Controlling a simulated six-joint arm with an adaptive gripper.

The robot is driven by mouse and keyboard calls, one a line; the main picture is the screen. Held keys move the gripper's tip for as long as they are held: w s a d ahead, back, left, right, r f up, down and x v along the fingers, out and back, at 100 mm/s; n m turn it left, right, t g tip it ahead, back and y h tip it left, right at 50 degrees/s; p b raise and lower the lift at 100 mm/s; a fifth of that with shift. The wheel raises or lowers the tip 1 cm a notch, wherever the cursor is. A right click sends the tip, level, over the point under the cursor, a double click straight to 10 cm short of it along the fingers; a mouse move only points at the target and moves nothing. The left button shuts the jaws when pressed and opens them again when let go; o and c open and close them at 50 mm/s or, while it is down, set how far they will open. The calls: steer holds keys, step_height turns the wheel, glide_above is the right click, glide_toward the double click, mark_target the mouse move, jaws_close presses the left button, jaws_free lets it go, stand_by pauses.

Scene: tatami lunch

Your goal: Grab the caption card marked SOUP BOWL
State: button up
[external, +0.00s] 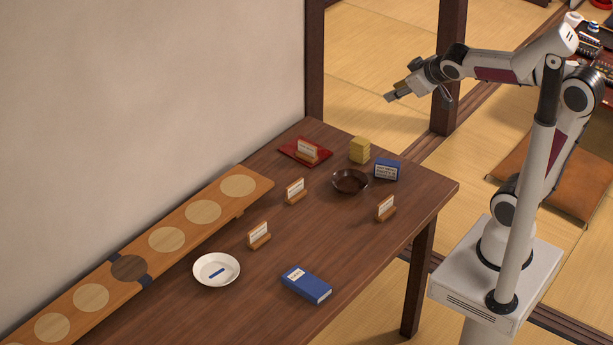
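Several small white caption cards stand in wooden holders on the dark table (345,235). One card (307,149) is on a red mat (285,148) at the back. Another card (295,189) stands left of a dark bowl (350,186). A third card (258,234) stands nearer the middle, and one more card (386,206) is near the right edge. Their print is too small to read, so I cannot tell which is marked SOUP BOWL. My gripper (390,97) is raised in the air, well apart from the cards. Its fingers are too small to tell open from shut.
A yellow stack (359,150) and a blue box (387,169) stand near the dark bowl. A white dish (216,283) with a blue mark and a flat blue box (306,284) lie nearer the front. A long board (205,215) with round discs runs along the wall.

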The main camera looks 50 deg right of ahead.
steer(key=w+a+r+n+t+y, duration=0.1)
steer(key=w+r+n+t, duration=0.1)
steer(key=w, duration=0.9)
steer(key=w+a+r+n+t+y, duration=0.1)
steer(key=w+n+t, duration=0.1)
steer(key=w, duration=0.9)
steer(key=w+a+f+n+y, duration=0.55)
steer(key=w+a+f, duration=0.3)
steer(key=w, duration=0.35)
steer(key=n+g+y, duration=0.6)
steer(key=g+y, duration=0.1)
steer(key=g, duration=0.1)
glide_above(264, 223)
steer(key=w+d, duration=0.6)
steer(key=w, duration=0.1)
step_height(264, 223, down, 23)
steer(key=s+f+g, duration=0.1)
steer(key=s+f, duration=0.1)
steer(key=s+f+g, duration=0.1)
steer(key=s+f, duration=0.1)
steer(key=f, duration=0.1)
steer(key=s+f+n+g+y, duration=0.1)
steer(key=s+f+g, duration=0.1)
steer(key=f, duration=0.1)
steer(key=shift+s+a+f, duration=0.15)
steer(key=shift+a+f, duration=0.05)
steer(key=shift+a, duration=0.15)
steer(key=shift+s+f+g, duration=0.35)
steer(key=shift+g, duration=0.05)
